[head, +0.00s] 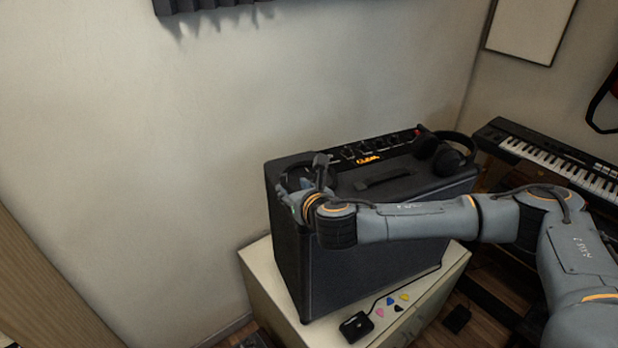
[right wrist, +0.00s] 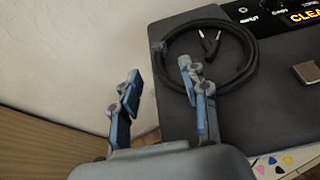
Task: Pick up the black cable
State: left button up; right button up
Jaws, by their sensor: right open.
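The black cable (right wrist: 249,52) lies coiled in a ring on top of the dark amplifier (right wrist: 180,118), its two plug ends inside the ring in the right wrist view. In the head view it is a dark arc at the left end of the amplifier's top, partly hidden by my right arm. My right gripper (right wrist: 160,75) is open and empty. In the wrist view one finger overlaps the coil's left part and the other is left of the amplifier's edge. In the head view the right gripper (head: 290,192) is at the amplifier's top left corner. My left gripper is not in view.
Black headphones (head: 447,153) rest on the amplifier's right end. The amplifier stands on a pale cabinet (head: 262,277) with a small black pedal (head: 355,326) and several coloured picks at its front. A keyboard (head: 560,155) is at right; a wall is behind.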

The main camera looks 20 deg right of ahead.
aim_at(286, 182)
jog(key=x, duration=0.5)
jog(key=shift+p, duration=0.3)
grip_shut()
